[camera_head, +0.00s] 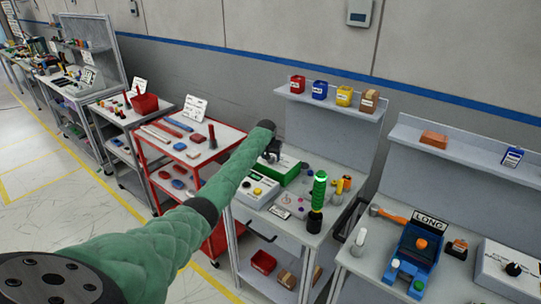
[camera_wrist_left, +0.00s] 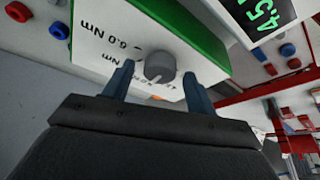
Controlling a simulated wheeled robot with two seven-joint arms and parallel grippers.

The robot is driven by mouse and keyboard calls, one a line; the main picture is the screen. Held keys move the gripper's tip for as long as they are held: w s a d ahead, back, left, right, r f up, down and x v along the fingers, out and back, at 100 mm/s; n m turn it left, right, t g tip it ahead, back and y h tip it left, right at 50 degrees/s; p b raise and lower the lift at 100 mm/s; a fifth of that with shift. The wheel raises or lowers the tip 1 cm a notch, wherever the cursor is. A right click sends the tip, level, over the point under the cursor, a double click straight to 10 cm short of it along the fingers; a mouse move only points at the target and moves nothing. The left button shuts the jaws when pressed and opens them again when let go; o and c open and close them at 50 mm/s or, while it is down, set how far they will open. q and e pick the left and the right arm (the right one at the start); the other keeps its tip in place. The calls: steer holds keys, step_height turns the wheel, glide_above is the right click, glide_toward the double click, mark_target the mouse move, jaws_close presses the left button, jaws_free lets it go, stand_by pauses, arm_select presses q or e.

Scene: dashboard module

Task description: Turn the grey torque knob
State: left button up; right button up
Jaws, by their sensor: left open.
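The grey torque knob (camera_wrist_left: 159,67) sits on a white panel (camera_wrist_left: 98,45) marked "6.0 Nm", with green along the edge of its box. My left gripper (camera_wrist_left: 158,76) is open, with one finger on each side of the knob. Gaps show between the fingers and the knob. A display (camera_wrist_left: 262,14) with green digits, "4.5", stands at the upper right of the wrist view. In the head view my left gripper (camera_head: 269,153) is over the green-sided box (camera_head: 283,172); the knob is not distinguishable there. My right gripper is not in view.
A white box with a yellow knob (camera_head: 257,191) stands close in front of the green box. A green-handled driver (camera_head: 319,190) stands upright to the right. A blue fixture (camera_head: 415,255) is on the right bench. A red cart (camera_head: 150,160) with tools stands to the left.

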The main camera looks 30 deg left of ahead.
arm_select(q)
steer(key=shift+w+f, duration=0.1)
steer(key=shift+f, duration=0.05)
steer(key=c, duration=1)
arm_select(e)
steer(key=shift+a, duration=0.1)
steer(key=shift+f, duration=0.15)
arm_select(q)
steer(key=shift+m+b, duration=0.3)
steer(key=shift+m, duration=0.1)
steer(key=shift+m+h, duration=0.3)
steer(key=m+h+b, duration=0.1)
steer(key=m+b, duration=0.1)
steer(key=m, duration=0.1)
steer(key=m+h+b, duration=0.1)
steer(key=m+b, duration=0.1)
steer(key=m, duration=0.1)
steer(key=shift+a, duration=0.2)
steer(key=shift+m+b, duration=0.3)
steer(key=shift+b, duration=0.15)
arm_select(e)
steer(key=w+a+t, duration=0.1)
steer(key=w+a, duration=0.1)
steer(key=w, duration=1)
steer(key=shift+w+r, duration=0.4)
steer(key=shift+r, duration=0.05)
